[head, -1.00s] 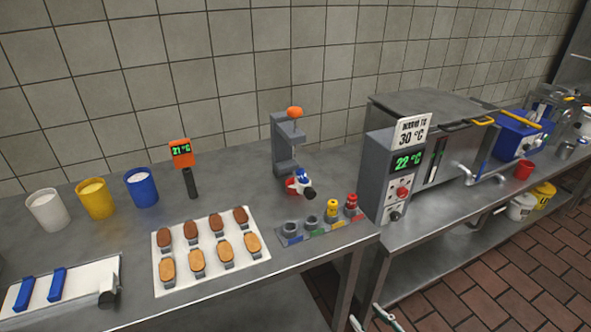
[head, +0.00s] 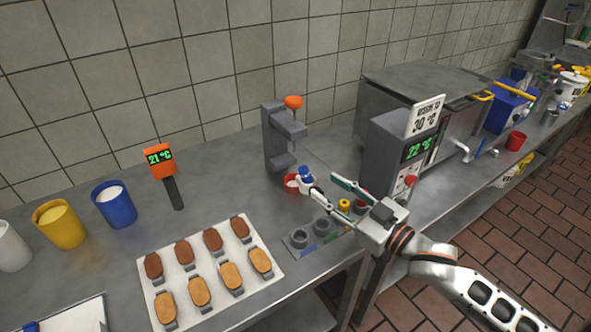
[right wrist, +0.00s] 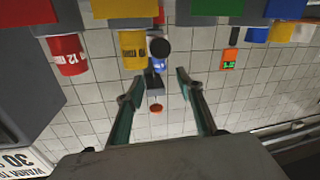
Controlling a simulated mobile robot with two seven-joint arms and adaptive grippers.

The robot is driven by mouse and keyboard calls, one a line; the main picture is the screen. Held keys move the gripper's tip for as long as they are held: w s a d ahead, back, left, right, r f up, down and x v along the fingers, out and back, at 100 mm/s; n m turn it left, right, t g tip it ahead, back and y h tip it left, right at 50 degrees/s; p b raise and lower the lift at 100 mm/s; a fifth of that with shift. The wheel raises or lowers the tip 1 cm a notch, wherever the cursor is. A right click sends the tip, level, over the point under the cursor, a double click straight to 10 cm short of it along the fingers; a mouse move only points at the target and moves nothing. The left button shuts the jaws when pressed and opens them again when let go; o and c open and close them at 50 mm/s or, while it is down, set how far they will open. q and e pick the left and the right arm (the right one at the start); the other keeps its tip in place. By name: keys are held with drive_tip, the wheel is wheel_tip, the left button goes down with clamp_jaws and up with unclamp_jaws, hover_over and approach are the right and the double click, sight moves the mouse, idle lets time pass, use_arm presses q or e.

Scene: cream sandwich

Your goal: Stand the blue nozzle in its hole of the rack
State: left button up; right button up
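The blue nozzle (head: 306,174), blue and white with a dark round end, sits at the red cup (head: 291,183) under the grey stand; it also shows in the right wrist view (right wrist: 158,66). My right gripper (head: 323,185) is open, its fingertips just right of the nozzle, one partly covering its near end. In the right wrist view the spread fingers (right wrist: 157,76) point toward it with nothing between them. The rack (head: 311,246) lies in front, with two empty grey holders at its left end. A yellow nozzle (head: 344,204) stands in it. My left gripper is not in view.
The grey stand (head: 276,140) with an orange knob rises behind the nozzle. The control box (head: 388,150) stands close right of my gripper. A white tray of biscuits (head: 215,290) lies left of the rack. Blue and yellow tubs (head: 113,207) stand further left.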

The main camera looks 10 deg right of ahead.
sight(307, 173)
drive_tip(key=shift+x, duration=3.75)
drive_tip(key=shift+r, duration=0.1)
drive_tip(key=shift+c, duration=0.4)
clamp_jaws()
